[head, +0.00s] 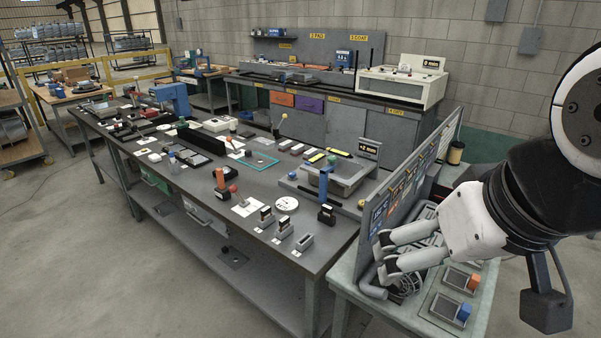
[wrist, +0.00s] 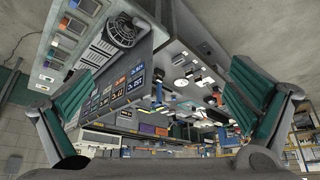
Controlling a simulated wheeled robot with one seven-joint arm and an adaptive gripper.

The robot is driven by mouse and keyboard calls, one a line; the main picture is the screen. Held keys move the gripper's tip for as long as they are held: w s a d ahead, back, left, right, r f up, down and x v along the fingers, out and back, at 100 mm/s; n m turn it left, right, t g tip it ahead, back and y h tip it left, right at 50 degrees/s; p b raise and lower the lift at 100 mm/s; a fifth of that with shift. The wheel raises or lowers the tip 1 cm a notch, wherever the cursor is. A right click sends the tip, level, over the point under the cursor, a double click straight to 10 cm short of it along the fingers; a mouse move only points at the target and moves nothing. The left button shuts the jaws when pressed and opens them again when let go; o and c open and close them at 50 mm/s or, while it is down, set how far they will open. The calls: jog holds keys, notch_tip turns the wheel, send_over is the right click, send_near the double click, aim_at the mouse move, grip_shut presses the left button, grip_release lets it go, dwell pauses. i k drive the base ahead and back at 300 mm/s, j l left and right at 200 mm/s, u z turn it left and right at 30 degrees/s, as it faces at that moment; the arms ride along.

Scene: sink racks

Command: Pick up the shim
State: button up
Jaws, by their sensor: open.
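I cannot make out which small piece is the shim; no part in either view is clearly recognisable as one. Many small parts lie on the long grey workbench (head: 262,215), including a white round disc (head: 287,204) and several dark-topped blocks near its front edge. My gripper (head: 385,258) is open and empty at the right of the head view, in front of the upright label panel and over the pale green side table (head: 345,283). In the wrist view its two green-padded fingers (wrist: 160,75) are spread wide, with the panel and the workbench beyond them and nothing between the pads.
The label panel (head: 376,219) stands between the workbench and the side table, close to my gripper. A blue-post fixture (head: 324,181) rises from the bench's right part. Small trays with an orange block (head: 473,282) and a blue block (head: 464,312) sit on the side table. Floor at front left is clear.

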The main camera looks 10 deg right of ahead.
aim_at(327, 210)
jog(key=i+j+z, duration=0.1)
jog(key=z, duration=0.25)
jog(key=i+j+z, duration=0.1)
jog(key=z, duration=0.25)
jog(key=j+z, duration=0.2)
jog(key=z, duration=0.15)
jog(key=i+j+z, duration=0.1)
jog(key=j, duration=0.35)
jog(key=i+j+z, duration=0.1)
jog(key=j, duration=0.4)
jog(key=i+j+z, duration=0.1)
jog(key=j, duration=0.4)
jog(key=i+j+z, duration=0.1)
jog(key=j, duration=0.35)
